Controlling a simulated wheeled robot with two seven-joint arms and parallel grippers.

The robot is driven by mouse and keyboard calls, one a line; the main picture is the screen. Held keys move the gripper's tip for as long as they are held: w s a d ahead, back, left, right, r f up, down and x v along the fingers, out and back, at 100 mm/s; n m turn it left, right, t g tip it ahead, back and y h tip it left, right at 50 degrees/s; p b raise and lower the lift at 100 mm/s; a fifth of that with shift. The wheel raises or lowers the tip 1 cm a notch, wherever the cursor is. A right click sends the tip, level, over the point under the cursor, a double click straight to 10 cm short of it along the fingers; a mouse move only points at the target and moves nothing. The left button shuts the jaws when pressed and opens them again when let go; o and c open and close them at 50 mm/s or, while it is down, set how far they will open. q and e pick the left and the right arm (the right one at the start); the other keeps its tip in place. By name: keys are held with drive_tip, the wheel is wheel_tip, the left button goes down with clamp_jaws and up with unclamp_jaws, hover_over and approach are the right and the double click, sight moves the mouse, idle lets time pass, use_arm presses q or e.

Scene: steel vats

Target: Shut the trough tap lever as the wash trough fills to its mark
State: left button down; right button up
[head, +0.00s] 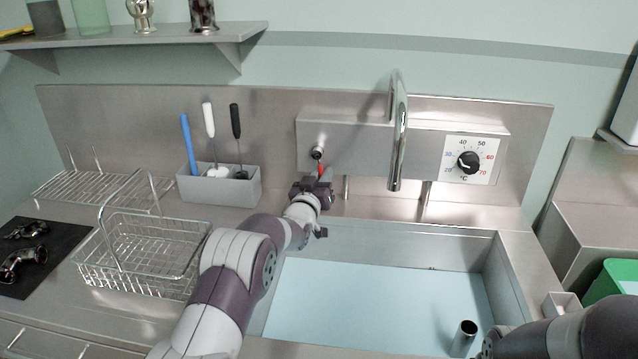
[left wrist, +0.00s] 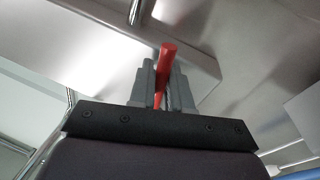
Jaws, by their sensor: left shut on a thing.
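The trough tap lever (head: 321,171) is red and sits below a round valve on the steel tap panel (head: 350,150). My left gripper (head: 318,182) is shut on it; in the left wrist view the red lever (left wrist: 165,70) stands between the closed fingers (left wrist: 163,88). The curved spout (head: 397,130) hangs over the wash trough (head: 510,275). Pale blue water (head: 380,300) covers the trough floor; its depth and the fill mark are hard to make out. I see no clear stream from the spout. My right arm is at the lower right, its gripper not clearly shown.
A temperature dial (head: 468,162) is right of the spout. A steel standpipe (head: 463,338) rises from the water. A wire basket (head: 150,250) and a grey brush holder (head: 220,187) stand left of the trough. A green bin (head: 612,278) is at the right.

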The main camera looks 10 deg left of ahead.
idle(0.4)
use_arm(q)
drive_tip(key=c, duration=1.2)
unclamp_jaws()
drive_tip(key=shift+s, duration=0.1)
drive_tip(key=b+v, duration=0.1)
drive_tip(key=v, duration=1.1)
drive_tip(key=shift+s+r, duration=0.1)
drive_tip(key=shift+s, duration=0.25)
